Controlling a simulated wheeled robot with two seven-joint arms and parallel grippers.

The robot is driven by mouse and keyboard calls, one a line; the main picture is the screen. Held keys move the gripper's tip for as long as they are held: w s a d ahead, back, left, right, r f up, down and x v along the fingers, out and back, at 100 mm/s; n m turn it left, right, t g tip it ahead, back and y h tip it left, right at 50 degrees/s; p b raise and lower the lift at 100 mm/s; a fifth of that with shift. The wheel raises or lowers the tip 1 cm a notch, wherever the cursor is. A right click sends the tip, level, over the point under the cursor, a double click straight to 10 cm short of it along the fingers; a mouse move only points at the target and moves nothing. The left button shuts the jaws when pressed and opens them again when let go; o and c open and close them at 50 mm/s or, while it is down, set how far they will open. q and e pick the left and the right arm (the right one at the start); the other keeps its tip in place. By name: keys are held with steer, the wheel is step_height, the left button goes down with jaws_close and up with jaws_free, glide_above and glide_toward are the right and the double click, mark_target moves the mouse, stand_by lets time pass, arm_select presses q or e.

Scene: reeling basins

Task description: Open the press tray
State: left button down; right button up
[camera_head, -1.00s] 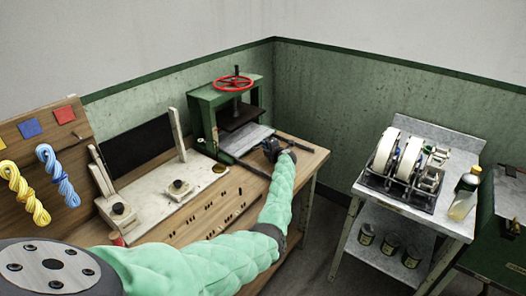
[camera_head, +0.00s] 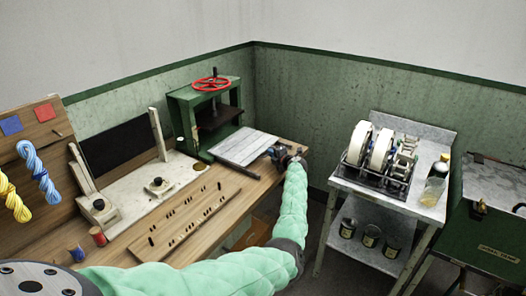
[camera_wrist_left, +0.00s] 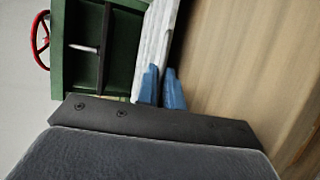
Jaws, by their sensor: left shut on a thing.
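The press tray (camera_head: 243,147) is a flat grey slab, pulled well out of the green press (camera_head: 181,112) toward the right end of the wooden bench. The press has a red handwheel (camera_head: 211,84) on top and a dark plate inside. My left gripper (camera_head: 278,152) is at the tray's outer right edge, shut on it. In the left wrist view, my blue fingertips (camera_wrist_left: 160,88) sit at the tray's pale edge (camera_wrist_left: 156,40), with the green press frame (camera_wrist_left: 125,50) to the left. The exact grip spot is partly hidden. My right gripper is out of view.
Left on the bench are a white board with posts (camera_head: 130,196), thread spools (camera_head: 98,236) and hanging yarn (camera_head: 40,175). A metal table (camera_head: 395,190) with white reels (camera_head: 380,150) stands to the right, across a floor gap.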

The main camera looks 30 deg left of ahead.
arm_select(q)
steer(key=shift+s+d+f, duration=0.1)
steer(key=shift+s+d, duration=0.05)
steer(key=shift+d, duration=1.75)
steer(key=c, duration=1.5)
jaws_free()
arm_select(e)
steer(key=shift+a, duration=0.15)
